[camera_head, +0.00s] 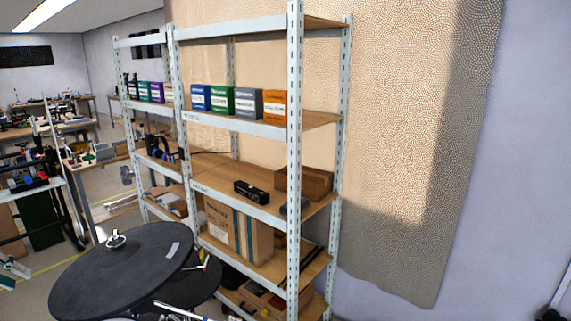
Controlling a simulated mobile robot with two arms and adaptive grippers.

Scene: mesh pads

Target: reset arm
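The task names no object. A small pale grey and dark part at the lower left edge (12,268) may be the tip of my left gripper. It is too small and cut off to show whether its fingers are open or shut, and I see nothing held in it.
A black round drum pad (120,275) fills the lower left foreground. Behind it stands a metal shelf (294,150) with coloured boxes (220,99), a black device (251,191) and a cardboard carton (238,231). Cluttered workbenches stand far left. A beige mesh panel (400,130) covers the wall.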

